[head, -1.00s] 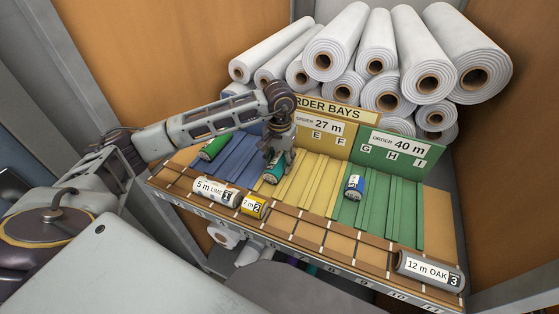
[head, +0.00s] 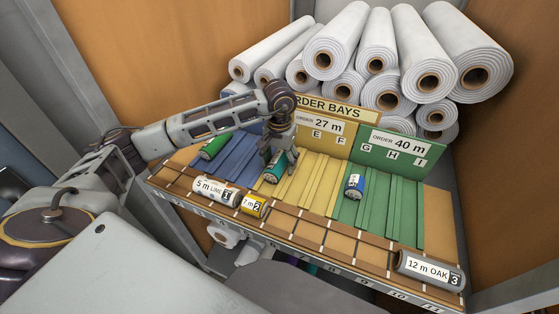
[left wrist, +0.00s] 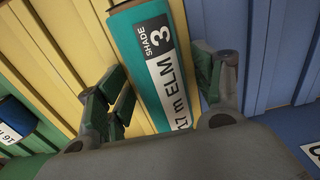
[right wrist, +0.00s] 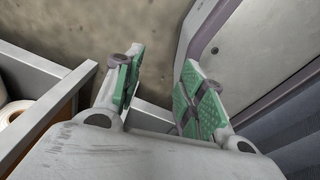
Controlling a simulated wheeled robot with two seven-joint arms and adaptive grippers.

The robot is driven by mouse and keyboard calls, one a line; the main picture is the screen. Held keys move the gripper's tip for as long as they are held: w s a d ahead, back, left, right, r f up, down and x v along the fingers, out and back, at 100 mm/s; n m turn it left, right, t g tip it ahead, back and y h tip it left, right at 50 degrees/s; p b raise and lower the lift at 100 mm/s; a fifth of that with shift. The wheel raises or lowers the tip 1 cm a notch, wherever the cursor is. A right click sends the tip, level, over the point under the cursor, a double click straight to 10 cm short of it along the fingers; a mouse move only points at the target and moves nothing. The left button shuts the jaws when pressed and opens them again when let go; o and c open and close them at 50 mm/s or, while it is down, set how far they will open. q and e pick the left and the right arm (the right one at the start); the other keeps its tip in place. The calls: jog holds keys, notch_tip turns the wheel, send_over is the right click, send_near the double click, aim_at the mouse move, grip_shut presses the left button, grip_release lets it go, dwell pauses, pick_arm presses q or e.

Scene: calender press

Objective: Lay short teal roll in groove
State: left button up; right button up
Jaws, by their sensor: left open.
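The short teal roll (head: 274,172) lies at the left edge of the yellow bay, beside the blue bay. In the left wrist view its label (left wrist: 166,70) reads "17 m ELM", shade 3. My left gripper (head: 279,155) is open, with one finger on each side of the roll. The left wrist view shows gaps between the roll and both fingers (left wrist: 165,95). The roll's underside is hidden, so I cannot tell how fully it is seated in the groove. My right gripper (right wrist: 160,90) is open and empty, away from the bays.
A green roll (head: 213,147) lies in the blue bay and a blue roll (head: 354,186) in the green bay. White rolls (head: 380,60) are stacked behind.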

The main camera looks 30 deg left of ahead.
aim_at(280, 157)
pick_arm(q)
jog(key=shift+r, duration=0.3)
notch_tip(280, 157, up, 7)
jog(key=shift+r+b, duration=0.1)
jog(key=shift+b, duration=0.25)
notch_tip(280, 157, up, 3)
jog(key=shift+f, duration=0.1)
jog(key=shift+r, duration=0.8)
pick_arm(e)
jog(key=shift+s+d+f, duration=0.1)
jog(key=shift+s+f, duration=0.1)
jog(key=shift+f, duration=0.3)
jog(key=shift+w, duration=0.15)
